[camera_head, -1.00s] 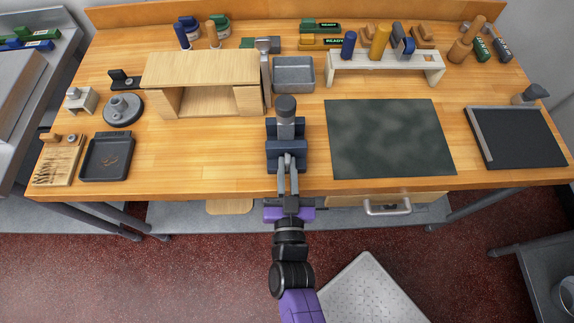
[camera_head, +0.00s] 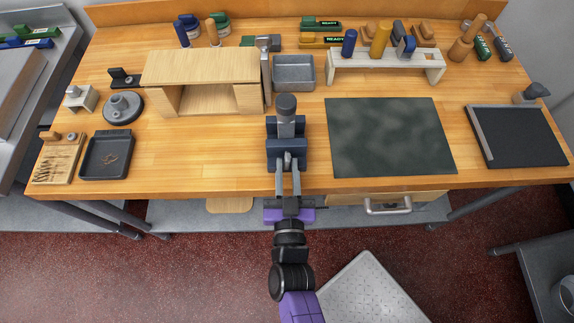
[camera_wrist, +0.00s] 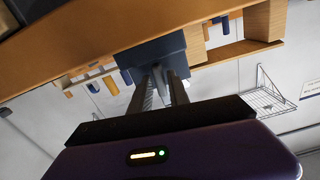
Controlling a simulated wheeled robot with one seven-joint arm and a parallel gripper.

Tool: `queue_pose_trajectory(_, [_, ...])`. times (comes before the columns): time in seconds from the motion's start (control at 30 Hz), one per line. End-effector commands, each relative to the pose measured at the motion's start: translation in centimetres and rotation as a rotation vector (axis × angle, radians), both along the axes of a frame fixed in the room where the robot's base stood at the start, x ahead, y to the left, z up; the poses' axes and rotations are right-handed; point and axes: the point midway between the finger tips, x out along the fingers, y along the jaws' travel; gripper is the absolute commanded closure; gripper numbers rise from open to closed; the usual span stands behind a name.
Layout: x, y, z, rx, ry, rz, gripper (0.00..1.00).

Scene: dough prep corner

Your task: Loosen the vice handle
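The dark blue vice (camera_head: 287,149) stands at the front edge of the wooden bench, with a grey cylinder with a dark round top (camera_head: 286,108) upright at its jaws. The vice handle (camera_head: 287,159) is a small grey piece on its front, facing me. My gripper (camera_head: 288,168) reaches the vice from the front. Its two fingers are apart, one on each side of the handle, with a gap between them. In the wrist view, the fingers (camera_wrist: 163,78) point at the blue vice body (camera_wrist: 150,55); the handle is hard to make out there.
A dark green mat (camera_head: 390,137) lies right of the vice. A wooden stand (camera_head: 203,68) and a grey metal bin (camera_head: 293,73) are behind it. A black tray (camera_head: 106,156) is at the left. The bench between tray and vice is clear.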

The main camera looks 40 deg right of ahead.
Motion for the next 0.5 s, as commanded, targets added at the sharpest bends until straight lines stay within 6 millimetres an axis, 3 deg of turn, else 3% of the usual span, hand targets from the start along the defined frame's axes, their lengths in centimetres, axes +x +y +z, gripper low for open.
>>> queue_pose_trajectory(0.3, [-4.1, 3.1, -0.4, 0.004, 0.003, 0.003, 0.78])
queue_pose_trajectory(0.5, [-5.6, 4.1, -0.2, 0.002, 0.002, 0.001, 0.78])
